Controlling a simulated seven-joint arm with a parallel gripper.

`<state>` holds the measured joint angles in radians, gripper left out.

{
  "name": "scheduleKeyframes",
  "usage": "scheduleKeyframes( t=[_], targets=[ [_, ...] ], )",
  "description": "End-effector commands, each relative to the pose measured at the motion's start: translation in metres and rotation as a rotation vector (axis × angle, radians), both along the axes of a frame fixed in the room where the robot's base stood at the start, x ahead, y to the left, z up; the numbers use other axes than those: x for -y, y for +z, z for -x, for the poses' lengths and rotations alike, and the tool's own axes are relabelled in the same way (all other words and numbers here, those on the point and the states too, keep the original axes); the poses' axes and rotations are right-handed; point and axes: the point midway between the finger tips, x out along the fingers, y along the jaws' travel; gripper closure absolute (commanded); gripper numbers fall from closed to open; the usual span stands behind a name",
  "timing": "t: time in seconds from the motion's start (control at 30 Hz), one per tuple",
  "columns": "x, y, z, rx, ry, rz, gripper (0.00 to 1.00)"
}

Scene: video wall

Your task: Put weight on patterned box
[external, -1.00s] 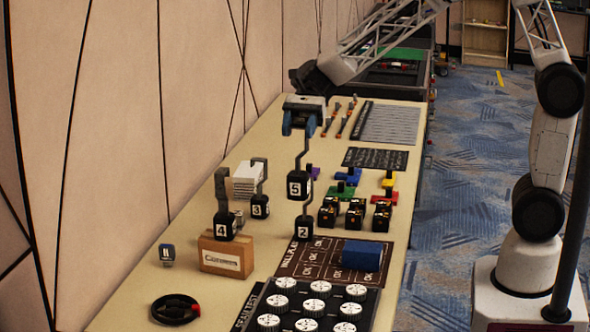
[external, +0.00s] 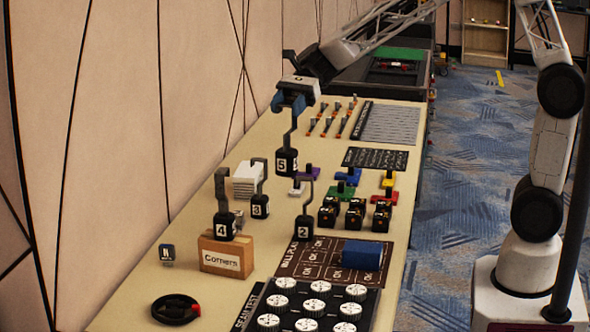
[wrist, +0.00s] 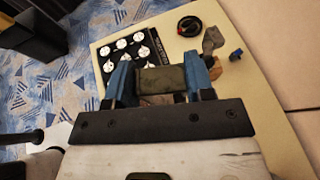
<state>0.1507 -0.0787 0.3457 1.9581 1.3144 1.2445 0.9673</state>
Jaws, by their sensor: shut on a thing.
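My gripper (external: 293,108) is shut on the upper end of the hooked handle of the black weight marked 5 (external: 287,161). The weight hangs upright above the table; its grey handle (wrist: 160,78) shows between the blue fingers in the wrist view. The weight marked 4 (external: 224,226) stands on a brown cardboard box (external: 220,262) labelled "Corners". The weights marked 3 (external: 260,207) and 2 (external: 303,229) stand to its right. I cannot tell which thing is the patterned box.
A white stack (external: 246,177) is behind weight 3. Several coloured pieces and black-and-orange blocks (external: 355,218) stand to the right. A blue box (external: 362,255) lies on a brown printed mat (external: 318,262). A black panel with white knobs (external: 310,310) and a black ring (external: 175,309) are in front.

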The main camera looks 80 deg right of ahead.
Motion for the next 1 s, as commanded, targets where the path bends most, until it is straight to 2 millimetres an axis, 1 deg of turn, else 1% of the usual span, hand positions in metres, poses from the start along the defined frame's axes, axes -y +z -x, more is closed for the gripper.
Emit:
scheduleKeyframes(
  t=[0.03, 0.2, 0.37, 0.5, 0.73, 1.0],
  targets=[
    [0.013, 0.002, -0.006, 0.003, -0.036, 0.0, 1.0],
    [0.052, 0.001, -0.025, 0.007, -0.156, 0.002, 1.0],
    [0.092, 0.001, -0.04, 0.009, -0.272, 0.003, 1.0],
    [0.128, 0.001, -0.051, 0.009, -0.371, 0.001, 1.0],
    [0.191, 0.002, -0.064, 0.008, -0.535, 0.001, 1.0],
    [0.262, 0.002, -0.071, 0.002, -0.718, -0.005, 1.0]
  ],
)
